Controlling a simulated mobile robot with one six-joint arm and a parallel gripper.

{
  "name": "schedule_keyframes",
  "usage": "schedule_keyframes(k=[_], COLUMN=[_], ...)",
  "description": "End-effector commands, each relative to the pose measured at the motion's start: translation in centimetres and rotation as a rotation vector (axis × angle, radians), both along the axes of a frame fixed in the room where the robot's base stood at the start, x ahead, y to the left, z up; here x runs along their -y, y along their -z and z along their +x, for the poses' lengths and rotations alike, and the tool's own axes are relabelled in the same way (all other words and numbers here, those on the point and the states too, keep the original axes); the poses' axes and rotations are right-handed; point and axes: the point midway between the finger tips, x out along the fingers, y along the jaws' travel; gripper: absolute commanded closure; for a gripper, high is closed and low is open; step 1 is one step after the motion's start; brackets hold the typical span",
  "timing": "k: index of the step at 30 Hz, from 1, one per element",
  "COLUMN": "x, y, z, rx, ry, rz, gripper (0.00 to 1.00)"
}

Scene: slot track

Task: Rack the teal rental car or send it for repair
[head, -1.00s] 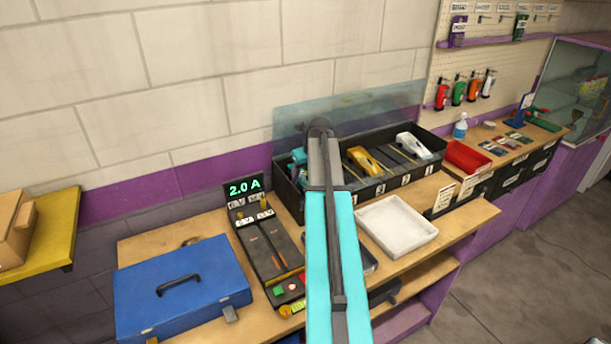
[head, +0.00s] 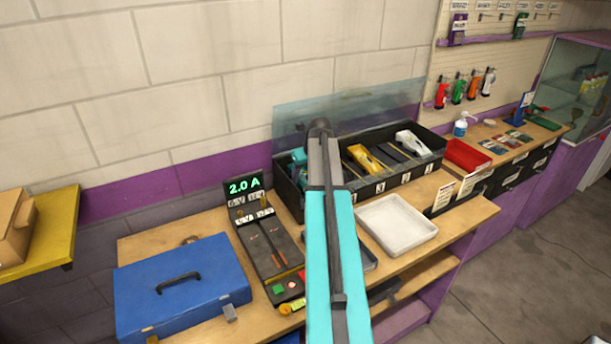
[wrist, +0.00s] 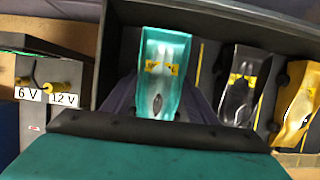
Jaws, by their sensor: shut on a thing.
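The teal car (wrist: 162,70) is in the wrist view, at the left end of the black rack (wrist: 112,50). My gripper (wrist: 162,98) is shut on it, with a dark finger on each side. I cannot tell whether the car rests on the rack floor. In the head view my arm hides most of the gripper and the left part of the rack (head: 432,170). A black car (wrist: 243,85) and a yellow car (wrist: 297,105) sit to the right; the yellow one (head: 365,157) also shows in the head view, with a white car (head: 411,143) further right.
A control box reading 2.0 A (head: 245,187) stands left of the rack, with 6 V and 12 V labels (wrist: 45,95). A white tray (head: 397,224) is in front of the rack. A blue toolbox (head: 180,290) is at the left. A red bin (head: 467,155) is at the right.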

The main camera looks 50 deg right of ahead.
Motion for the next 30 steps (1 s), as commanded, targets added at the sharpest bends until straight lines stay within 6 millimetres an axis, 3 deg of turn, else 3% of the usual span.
schedule_keyframes(k=[16, 17, 20, 30], x=[0.01, 0.01, 0.02, 0.01], y=[0.26, 0.26, 0.25, 0.23], z=[0.01, 0.01, -0.01, -0.03], rx=[0.001, 0.001, 0.001, 0.0], ry=[0.0, 0.0, 0.0, 0.0], rz=[0.0, 0.0, 0.0, 0.0], gripper=[0.78, 0.44, 0.27, 0.25])
